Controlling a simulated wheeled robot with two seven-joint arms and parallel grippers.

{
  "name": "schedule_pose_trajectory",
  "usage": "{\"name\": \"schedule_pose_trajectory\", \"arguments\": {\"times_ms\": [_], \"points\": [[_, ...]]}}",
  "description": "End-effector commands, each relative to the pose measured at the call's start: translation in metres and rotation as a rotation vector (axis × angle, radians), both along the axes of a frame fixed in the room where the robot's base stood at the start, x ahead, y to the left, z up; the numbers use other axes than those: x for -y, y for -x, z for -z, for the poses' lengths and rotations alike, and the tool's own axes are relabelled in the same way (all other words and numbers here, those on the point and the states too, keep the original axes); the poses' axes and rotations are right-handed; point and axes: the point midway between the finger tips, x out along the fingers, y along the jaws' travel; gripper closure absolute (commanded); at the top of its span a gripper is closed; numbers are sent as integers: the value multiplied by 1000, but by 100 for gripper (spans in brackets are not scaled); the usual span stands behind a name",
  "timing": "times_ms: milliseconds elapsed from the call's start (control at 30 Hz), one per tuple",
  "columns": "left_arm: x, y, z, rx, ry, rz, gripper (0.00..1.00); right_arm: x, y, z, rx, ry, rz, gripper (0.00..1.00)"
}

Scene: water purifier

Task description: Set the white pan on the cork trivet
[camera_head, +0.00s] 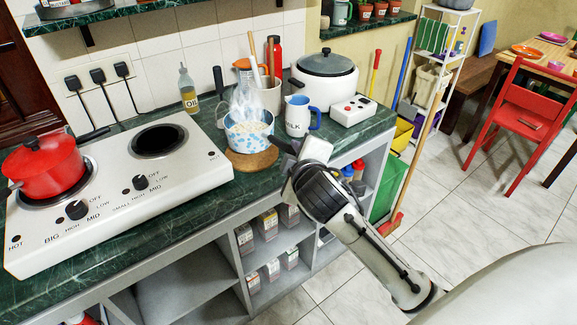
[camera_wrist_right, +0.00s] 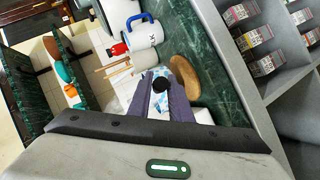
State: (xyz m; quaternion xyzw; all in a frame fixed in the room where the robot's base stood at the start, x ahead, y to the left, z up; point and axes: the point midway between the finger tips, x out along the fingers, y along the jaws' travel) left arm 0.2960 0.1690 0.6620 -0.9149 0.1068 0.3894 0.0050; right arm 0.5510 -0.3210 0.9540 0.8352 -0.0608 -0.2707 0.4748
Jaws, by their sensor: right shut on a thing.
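The white pan (camera_head: 249,133) with blue patterning is at the middle of the green counter, with pale contents and whitish steam above. The round cork trivet (camera_head: 252,165) shows under its front side. I cannot tell whether the pan touches the trivet. My right gripper (camera_head: 284,149) is at the pan's right side, shut on its handle, which the fingers mostly hide. In the right wrist view the fingers (camera_wrist_right: 165,97) close around a dark handle end (camera_wrist_right: 160,84), with the trivet (camera_wrist_right: 184,76) just beside it. My left gripper is not in view.
A milk jug (camera_head: 298,115) stands just right of the pan, with a white cooker (camera_head: 325,82) behind. The oil bottle (camera_head: 188,92) and utensil pot (camera_head: 266,97) stand behind. The stove (camera_head: 120,190) with a red pot (camera_head: 44,166) fills the left. Open shelves (camera_head: 262,260) lie below.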

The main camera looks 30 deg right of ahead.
Motion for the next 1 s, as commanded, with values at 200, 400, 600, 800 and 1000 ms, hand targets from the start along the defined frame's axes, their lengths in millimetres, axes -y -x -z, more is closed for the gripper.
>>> {"name": "schedule_pose_trajectory", "arguments": {"times_ms": [200,400,600,800,1000], "points": [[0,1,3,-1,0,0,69,0,-1,13,10,0,-1,100],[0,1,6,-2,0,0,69,0,-1,39,10,0,-1,100],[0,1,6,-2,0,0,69,0,-1,39,13,0,-1,100],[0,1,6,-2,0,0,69,0,0,43,2,-1,-1,63],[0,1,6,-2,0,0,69,0,0,43,2,-1,-1,63]]}}
